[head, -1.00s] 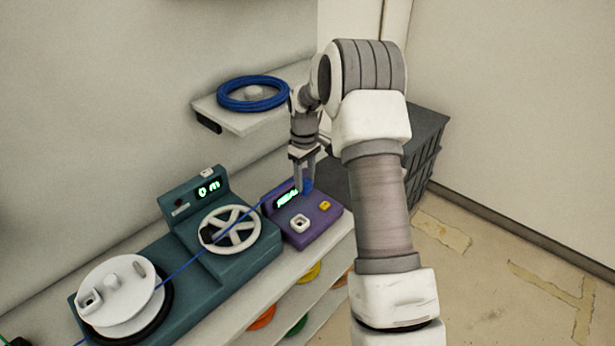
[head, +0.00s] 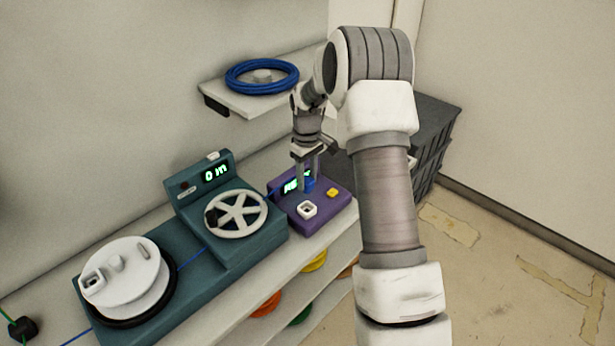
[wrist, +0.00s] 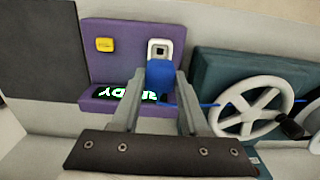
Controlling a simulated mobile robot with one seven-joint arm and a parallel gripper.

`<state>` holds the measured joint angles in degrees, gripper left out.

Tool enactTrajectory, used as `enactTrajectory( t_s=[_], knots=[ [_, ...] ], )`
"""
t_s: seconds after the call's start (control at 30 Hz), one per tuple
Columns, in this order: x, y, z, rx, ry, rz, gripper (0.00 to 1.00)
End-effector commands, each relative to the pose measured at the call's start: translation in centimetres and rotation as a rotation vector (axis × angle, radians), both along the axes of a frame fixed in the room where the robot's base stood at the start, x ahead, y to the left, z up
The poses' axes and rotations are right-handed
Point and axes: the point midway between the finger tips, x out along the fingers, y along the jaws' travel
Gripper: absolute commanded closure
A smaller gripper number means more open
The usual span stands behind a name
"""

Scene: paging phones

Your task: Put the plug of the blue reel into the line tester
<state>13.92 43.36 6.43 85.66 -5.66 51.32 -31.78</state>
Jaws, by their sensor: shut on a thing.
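The line tester is a purple box (head: 318,219) at the right end of the bench, with a lit green display, a yellow button (head: 333,193) and a white square socket (head: 307,209). My gripper (head: 309,180) is shut on the blue plug (head: 310,186) above the tester's top. In the wrist view the blue plug (wrist: 160,74) is between the fingers, just short of the white socket (wrist: 160,50) in the picture. I cannot tell whether they touch. A thin blue cable (wrist: 198,105) runs from the plug towards the teal machine.
The teal measuring machine (head: 255,238) with a white spoked wheel (head: 236,214) and a white drum (head: 125,275) stands left of the tester. Its display reads 0 m. Dark crates (head: 436,140) stand at the right. Coloured reels (head: 267,304) sit on the shelf below.

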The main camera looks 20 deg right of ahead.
Motion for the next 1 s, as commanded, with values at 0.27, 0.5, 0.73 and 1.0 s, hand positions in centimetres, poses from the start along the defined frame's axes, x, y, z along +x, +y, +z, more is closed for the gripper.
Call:
enactTrajectory(
  t_s=[0.27,0.5,0.73,1.0],
  knots=[
    [0.0,0.0,-0.4,0.000,0.000,0.000,0.96],
    [0.0,0.0,-1.9,0.000,0.000,0.000,0.96],
    [0.0,0.0,-3.3,0.000,0.000,0.000,0.96],
    [0.0,0.0,-4.9,0.000,0.001,0.000,0.96]
  ],
)
